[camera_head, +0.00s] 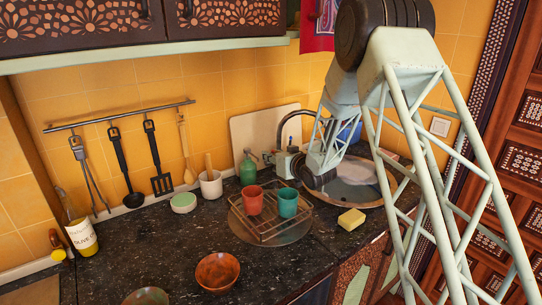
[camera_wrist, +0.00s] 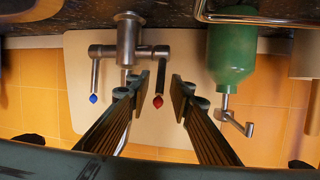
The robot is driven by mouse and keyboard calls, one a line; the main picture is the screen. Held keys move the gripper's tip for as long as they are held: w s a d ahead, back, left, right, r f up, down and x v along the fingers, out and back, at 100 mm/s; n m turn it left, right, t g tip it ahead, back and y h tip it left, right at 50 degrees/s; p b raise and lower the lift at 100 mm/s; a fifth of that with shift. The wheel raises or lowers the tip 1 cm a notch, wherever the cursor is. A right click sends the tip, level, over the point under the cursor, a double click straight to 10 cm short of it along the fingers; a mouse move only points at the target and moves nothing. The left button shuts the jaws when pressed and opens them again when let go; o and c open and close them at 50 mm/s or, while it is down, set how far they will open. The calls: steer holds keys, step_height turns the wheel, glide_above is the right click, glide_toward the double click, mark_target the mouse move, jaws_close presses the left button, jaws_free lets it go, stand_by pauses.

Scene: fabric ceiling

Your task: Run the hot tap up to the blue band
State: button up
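The tap (camera_wrist: 128,40) stands at the sink against a pale board, with a lever on each side. The red-tipped lever (camera_wrist: 158,88) is on the right in the wrist view, and the blue-tipped lever (camera_wrist: 94,80) is on the left. Both hang straight down in that picture. My gripper (camera_wrist: 168,84) is open, its two dark fingers on either side of the red-tipped lever, with gaps visible. I cannot tell how deep the lever sits between them. In the head view the tap's curved spout (camera_head: 284,122) rises beside the sink basin (camera_head: 352,188), partly behind my arm. No blue band is clearly visible.
A green bottle (camera_wrist: 232,48) with a metal nozzle stands close to the right finger. A wire rack (camera_head: 268,228) holds a red cup (camera_head: 253,200) and a teal cup (camera_head: 288,203). A yellow sponge (camera_head: 352,219) lies by the basin. Bowls sit on the front counter.

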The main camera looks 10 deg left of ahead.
steer(key=v, duration=1.2)
stand_by(6.8)
